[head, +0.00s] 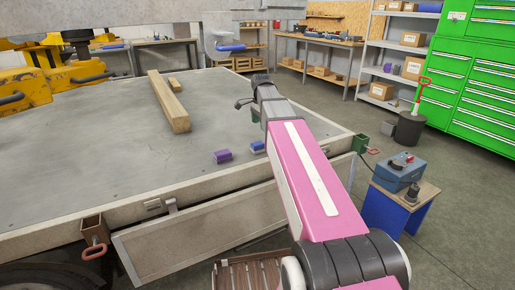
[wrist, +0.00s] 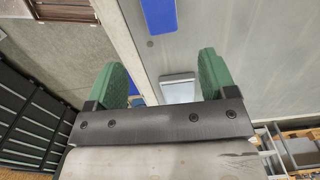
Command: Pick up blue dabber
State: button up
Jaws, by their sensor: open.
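A small blue block-like thing (head: 257,147), which looks like the blue dabber, sits on the trailer bed near its front edge, partly hidden by my arm. In the wrist view a plain blue shape (wrist: 158,14) lies at the top edge, cut off by the frame. A pale, whitish piece (wrist: 178,88) shows between my fingers; I cannot tell which of these two is the head view's blue thing. My gripper (wrist: 164,80) has its two green fingers wide apart, with nothing held. In the head view its fingers (head: 255,116) are mostly hidden behind my wrist.
A purple block (head: 222,156) sits left of the blue thing. Wooden beams (head: 170,105) lie farther back on the trailer bed (head: 90,150). A blue box device (head: 400,172) stands on a small table at right. The bed's middle is clear.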

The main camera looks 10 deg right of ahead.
send_over(258, 143)
jog(key=f, duration=0.5)
jog(key=shift+w+d+f, duration=0.15)
jog(key=shift+d+f, duration=0.05)
jog(key=shift+f, duration=0.1)
jog(key=shift+a+f, duration=0.2)
jog(key=shift+f, duration=2.4)
jog(key=c, duration=1)
